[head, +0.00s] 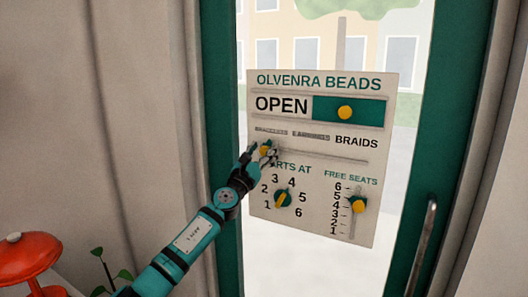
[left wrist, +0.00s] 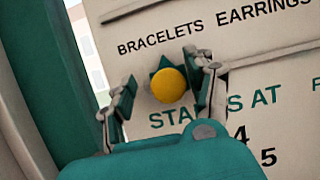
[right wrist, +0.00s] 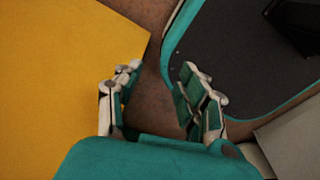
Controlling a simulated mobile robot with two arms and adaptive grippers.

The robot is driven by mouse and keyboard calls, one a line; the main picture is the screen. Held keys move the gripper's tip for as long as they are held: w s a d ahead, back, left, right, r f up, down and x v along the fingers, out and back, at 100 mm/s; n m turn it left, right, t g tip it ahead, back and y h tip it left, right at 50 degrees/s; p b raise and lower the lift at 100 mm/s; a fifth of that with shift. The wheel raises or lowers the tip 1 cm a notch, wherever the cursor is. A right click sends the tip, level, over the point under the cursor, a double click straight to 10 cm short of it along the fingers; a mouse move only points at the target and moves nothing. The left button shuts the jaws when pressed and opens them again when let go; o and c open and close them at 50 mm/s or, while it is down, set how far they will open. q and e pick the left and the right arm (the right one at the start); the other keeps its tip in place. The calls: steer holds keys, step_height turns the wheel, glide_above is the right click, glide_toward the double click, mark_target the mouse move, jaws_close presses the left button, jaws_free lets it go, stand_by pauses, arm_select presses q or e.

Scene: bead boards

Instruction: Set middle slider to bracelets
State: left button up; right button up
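The cream sign board (head: 260,187) hangs on the glass door. Its middle slider has a yellow knob (head: 265,149) at the left end of the slot, below the word BRACELETS. BRAIDS, at the right, is in bold black in the head view. The knob (left wrist: 169,85) on its teal base is large in the left wrist view. My left gripper (head: 262,155) is at the knob, one finger on each side. In the left wrist view its fingers (left wrist: 165,92) are apart, with a gap beside the knob. My right gripper (right wrist: 160,85) is open and empty, away from the board.
Above is the OPEN slider (head: 345,112); below are the STARTS AT dial (head: 283,198) and the FREE SEATS slider (head: 358,205). A metal door handle (head: 422,245) is at the right. A red lamp (head: 28,258) and a plant (head: 103,265) are at lower left.

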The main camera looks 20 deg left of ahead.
arm_select(q)
steer(key=shift+d, duration=0.1)
steer(key=shift+s, duration=0.1)
steer(key=v, duration=1.1)
steer(key=shift+s+f, duration=0.25)
steer(key=shift+s, duration=0.1)
